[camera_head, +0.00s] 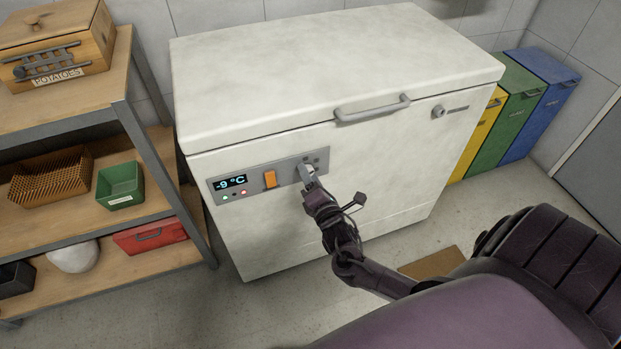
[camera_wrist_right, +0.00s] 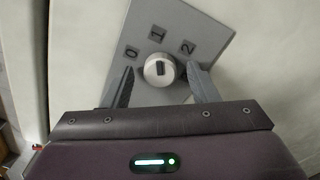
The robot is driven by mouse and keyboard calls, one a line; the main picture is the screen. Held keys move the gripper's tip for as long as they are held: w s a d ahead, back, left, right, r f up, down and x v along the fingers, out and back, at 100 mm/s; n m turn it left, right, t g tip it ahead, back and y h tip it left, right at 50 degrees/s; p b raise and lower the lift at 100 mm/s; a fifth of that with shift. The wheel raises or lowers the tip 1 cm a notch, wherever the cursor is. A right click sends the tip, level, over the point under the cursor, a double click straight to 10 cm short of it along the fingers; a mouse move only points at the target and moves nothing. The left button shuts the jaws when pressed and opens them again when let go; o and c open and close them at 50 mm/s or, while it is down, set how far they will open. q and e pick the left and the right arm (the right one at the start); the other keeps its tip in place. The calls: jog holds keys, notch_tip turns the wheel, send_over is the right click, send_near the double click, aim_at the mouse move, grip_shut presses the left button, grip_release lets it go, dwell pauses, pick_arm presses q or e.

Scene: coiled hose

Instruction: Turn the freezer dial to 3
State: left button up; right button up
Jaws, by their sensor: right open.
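The white chest freezer (camera_head: 330,90) has a grey control panel (camera_head: 284,180) on its front. The round white dial (camera_wrist_right: 159,69) sits on the panel in the right wrist view, with the labels 0, 1 and 2 around its upper side. A label 3 is not visible. The dial has a dark mark on its face; I cannot tell for sure which number it points to. My right gripper (camera_head: 308,175) is at the panel. In the right wrist view its open fingers (camera_wrist_right: 161,80) stand on either side of the dial, apart from it. My left gripper is out of view.
The panel has a display (camera_head: 230,183) reading -9 °C and an orange switch (camera_head: 270,179). A handle (camera_head: 372,112) sticks out from the lid above. A shelf (camera_head: 130,75) stands at the left, colored bins (camera_head: 541,90) at the right. A brown mat (camera_head: 432,263) lies on the floor.

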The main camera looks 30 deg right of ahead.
jog(key=shift+c, duration=0.3)
jog(key=c, duration=0.9)
